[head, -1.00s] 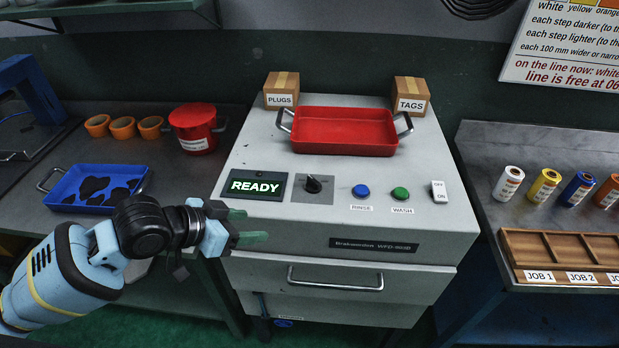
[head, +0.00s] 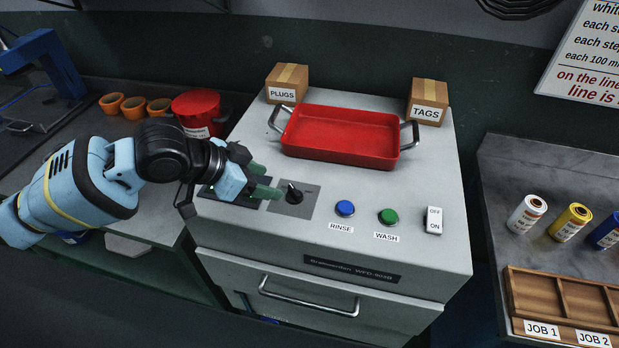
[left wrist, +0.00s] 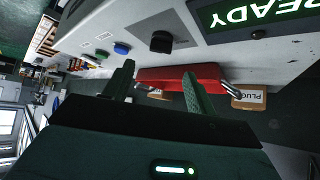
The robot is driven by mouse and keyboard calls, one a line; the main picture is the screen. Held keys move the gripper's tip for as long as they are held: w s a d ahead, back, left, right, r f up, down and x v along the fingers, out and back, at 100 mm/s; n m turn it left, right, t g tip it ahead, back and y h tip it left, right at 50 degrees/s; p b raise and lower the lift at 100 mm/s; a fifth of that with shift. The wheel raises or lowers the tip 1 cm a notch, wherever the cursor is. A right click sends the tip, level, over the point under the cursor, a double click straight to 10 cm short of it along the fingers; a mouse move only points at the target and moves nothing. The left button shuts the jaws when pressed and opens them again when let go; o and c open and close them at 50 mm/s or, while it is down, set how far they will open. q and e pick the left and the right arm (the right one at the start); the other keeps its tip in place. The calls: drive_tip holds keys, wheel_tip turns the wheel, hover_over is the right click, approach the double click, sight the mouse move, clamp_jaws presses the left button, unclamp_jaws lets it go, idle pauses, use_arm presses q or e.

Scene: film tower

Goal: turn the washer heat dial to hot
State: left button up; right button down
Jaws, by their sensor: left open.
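The washer (head: 390,262) is a grey-white machine in the middle of the head view. Its black heat dial (head: 295,193) sits on a grey plate at the left of the top panel. It also shows in the left wrist view as a black knob (left wrist: 161,42). My left gripper (head: 263,180) is open and empty, over the panel just left of the dial, fingers pointing toward it. No contact with the dial shows. The gripper partly covers the display in the head view; the display (left wrist: 255,14) reads READY in the left wrist view. My right gripper is not in view.
A red tray (head: 340,137) stands on the washer behind the dial, with PLUGS (head: 287,84) and TAGS (head: 428,102) boxes behind. A blue RINSE button (head: 345,208), green WASH button (head: 388,216) and white switch (head: 434,220) lie right of the dial. A red pot (head: 197,112) is behind my arm.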

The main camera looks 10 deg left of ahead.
sight(293, 190)
use_arm(q)
drive_tip(key=shift+f, duration=0.1)
drive_tip(key=shift+w+d+f, duration=0.15)
drive_tip(key=shift+d+f, duration=0.05)
drive_tip(key=shift+x, duration=3.45)
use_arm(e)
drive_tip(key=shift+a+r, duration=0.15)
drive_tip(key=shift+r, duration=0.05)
use_arm(q)
drive_tip(key=c, duration=1)
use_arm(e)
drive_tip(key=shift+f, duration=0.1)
